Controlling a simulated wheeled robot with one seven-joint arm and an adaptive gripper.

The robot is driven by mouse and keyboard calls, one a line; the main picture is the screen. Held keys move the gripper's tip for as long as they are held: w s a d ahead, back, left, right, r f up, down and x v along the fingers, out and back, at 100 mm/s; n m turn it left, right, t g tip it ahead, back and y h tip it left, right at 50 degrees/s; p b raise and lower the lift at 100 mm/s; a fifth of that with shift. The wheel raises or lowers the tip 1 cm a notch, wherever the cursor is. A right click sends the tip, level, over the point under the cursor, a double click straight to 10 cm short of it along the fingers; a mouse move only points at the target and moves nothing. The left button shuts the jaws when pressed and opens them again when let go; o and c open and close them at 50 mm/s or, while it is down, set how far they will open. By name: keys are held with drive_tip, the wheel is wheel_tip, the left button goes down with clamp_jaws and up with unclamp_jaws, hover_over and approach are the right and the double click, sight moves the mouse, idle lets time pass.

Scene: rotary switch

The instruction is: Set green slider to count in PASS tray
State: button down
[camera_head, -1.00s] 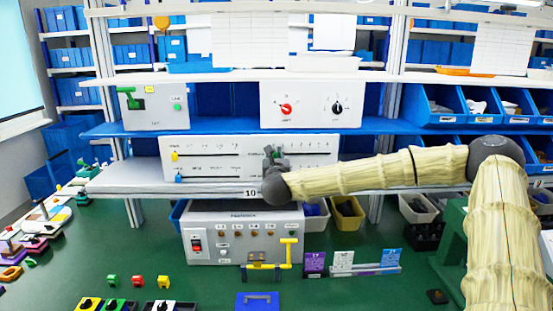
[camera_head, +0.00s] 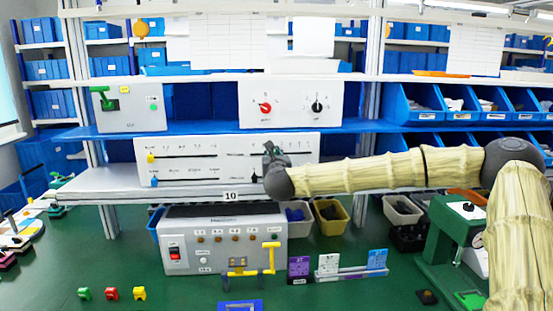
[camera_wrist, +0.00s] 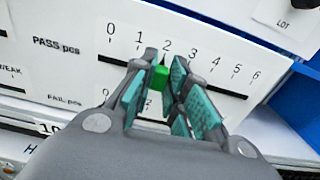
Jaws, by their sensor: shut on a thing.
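The green slider (camera_wrist: 159,78) sits on the upper "PASS pcs" slot of the white slider panel (camera_head: 200,147). In the wrist view it is close to the mark 2 on a 0 to 6 scale (camera_wrist: 166,47). My gripper (camera_wrist: 165,64) is shut on the slider, with teal pads at its sides. In the head view my gripper (camera_head: 273,152) is at the panel's right half and hides the slider. A lower "FAIL pcs" scale is partly hidden by my fingers in the wrist view. I cannot tell which container is the PASS tray.
Yellow (camera_head: 150,158) and blue (camera_head: 155,181) sliders are at the panel's left. A dial box (camera_head: 290,105) stands on the shelf above. A switch box (camera_head: 222,240) and a small card rack (camera_head: 350,273) are on the green bench below. Blue bins (camera_head: 430,103) line the upper right.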

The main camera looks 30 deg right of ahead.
drive_tip(key=c, duration=1.4)
unclamp_jaws()
drive_tip(key=shift+s, duration=0.15)
drive_tip(key=v, duration=1.1)
drive_tip(key=shift+s+a, duration=0.1)
drive_tip(key=shift+s, duration=0.25)
drive_tip(key=shift+f, duration=0.1)
